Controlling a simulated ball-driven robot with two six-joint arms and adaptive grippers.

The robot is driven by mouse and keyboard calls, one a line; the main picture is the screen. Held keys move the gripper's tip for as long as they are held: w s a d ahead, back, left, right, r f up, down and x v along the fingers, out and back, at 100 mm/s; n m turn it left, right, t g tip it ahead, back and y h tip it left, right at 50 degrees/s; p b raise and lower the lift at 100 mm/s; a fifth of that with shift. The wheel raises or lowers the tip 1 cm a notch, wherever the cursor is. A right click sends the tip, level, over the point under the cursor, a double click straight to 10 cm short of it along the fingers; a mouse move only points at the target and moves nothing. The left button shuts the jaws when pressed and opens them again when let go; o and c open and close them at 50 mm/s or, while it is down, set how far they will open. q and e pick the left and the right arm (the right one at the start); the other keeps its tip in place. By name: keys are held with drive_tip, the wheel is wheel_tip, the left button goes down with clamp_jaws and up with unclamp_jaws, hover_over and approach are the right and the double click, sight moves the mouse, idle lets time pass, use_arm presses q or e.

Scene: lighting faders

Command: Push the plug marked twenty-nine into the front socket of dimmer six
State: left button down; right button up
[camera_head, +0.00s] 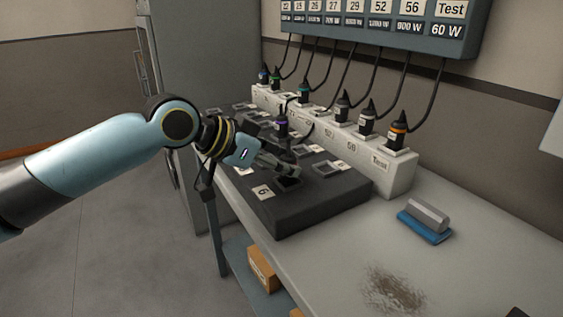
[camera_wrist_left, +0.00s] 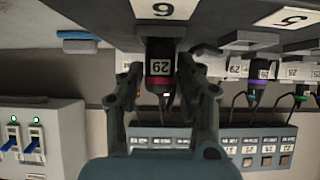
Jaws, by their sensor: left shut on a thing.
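The plug marked twenty-nine, black with a red band and a white label, shows in the left wrist view (camera_wrist_left: 159,66), where the picture is upside down. My left gripper (camera_head: 284,168) is shut on it, one finger on each side, and also shows in the left wrist view (camera_wrist_left: 160,88). The black dimmer pack (camera_head: 310,212) lies on the bench. Its label 6 (camera_head: 263,192) is next to the dark front socket (camera_head: 288,184), and the gripper is just over it. The plug's lower end is close to the pack; I cannot tell whether it is inside the socket.
A purple-banded plug (camera_head: 282,126) stands in the pack behind my gripper. A white holder strip (camera_head: 400,172) with several cabled plugs, including an orange-banded one (camera_head: 398,132), runs behind. A labelled panel (camera_head: 400,30) hangs above.

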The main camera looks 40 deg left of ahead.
use_arm(q)
drive_tip(key=shift+s+f, duration=0.15)
drive_tip(key=shift+f, duration=0.1)
drive_tip(key=c, duration=0.8)
unclamp_jaws()
drive_tip(key=shift+a+v, duration=0.1)
drive_tip(key=shift+v, duration=1.45)
drive_tip(key=shift+a+v, duration=0.15)
drive_tip(key=shift+v, duration=1.4)
drive_tip(key=shift+s+r, duration=0.35)
drive_tip(key=shift+r, duration=0.15)
drive_tip(key=shift+d, duration=0.1)
